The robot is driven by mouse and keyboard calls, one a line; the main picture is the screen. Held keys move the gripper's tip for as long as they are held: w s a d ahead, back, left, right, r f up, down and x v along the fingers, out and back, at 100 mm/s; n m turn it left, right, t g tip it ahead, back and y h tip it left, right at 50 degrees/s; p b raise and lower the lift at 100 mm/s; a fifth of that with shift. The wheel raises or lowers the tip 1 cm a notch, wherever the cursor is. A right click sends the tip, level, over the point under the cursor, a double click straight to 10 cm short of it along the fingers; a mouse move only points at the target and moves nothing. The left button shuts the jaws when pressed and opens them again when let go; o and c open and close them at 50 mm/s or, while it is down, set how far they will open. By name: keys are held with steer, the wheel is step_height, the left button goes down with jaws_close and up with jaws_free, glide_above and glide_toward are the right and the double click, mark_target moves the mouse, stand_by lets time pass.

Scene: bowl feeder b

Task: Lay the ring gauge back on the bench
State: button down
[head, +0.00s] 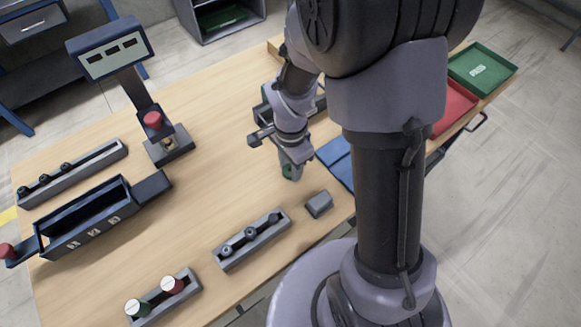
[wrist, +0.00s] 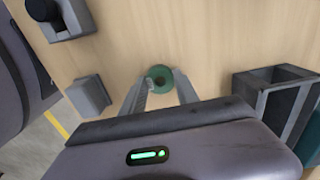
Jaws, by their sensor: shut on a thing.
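The ring gauge (wrist: 160,79) is a small green ring with a dark centre, seen from above in the wrist view. My gripper (wrist: 161,88) is shut on it, with one pale finger on either side. In the head view my gripper (head: 293,165) points down over the right part of the wooden bench (head: 195,200), and a bit of the green ring gauge (head: 287,171) shows at the fingertips. The ring gauge is low over the bench; I cannot tell whether it touches the wood.
A small grey block (head: 319,204) and a grey rack with dark parts (head: 252,239) stand nearby. A blue mat (head: 337,160) lies to the right. A rack with green and red capped pieces (head: 163,297) is at the front. Bare wood lies left of my gripper.

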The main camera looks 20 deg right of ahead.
mark_target(290, 173)
steer(key=shift+s, duration=0.1)
steer(key=c, duration=0.9)
jaws_free()
step_height(290, 173, up, 15)
steer(key=n+p, duration=0.1)
steer(key=p, duration=0.4)
steer(key=s+a+r+n+t, duration=0.1)
steer(key=s+r+n+t, duration=0.1)
steer(key=s+r+n, duration=0.1)
steer(key=s+a+r+n+t+y, duration=0.1)
steer(key=s+r+n+t, duration=0.1)
steer(key=s+r, duration=0.3)
steer(key=s+a+r+n+t+y, duration=0.1)
steer(key=s+a+r+n, duration=0.1)
steer(key=s+r+n, duration=0.2)
steer(key=shift+s+r+t, duration=0.4)
steer(key=shift+r, duration=0.15)
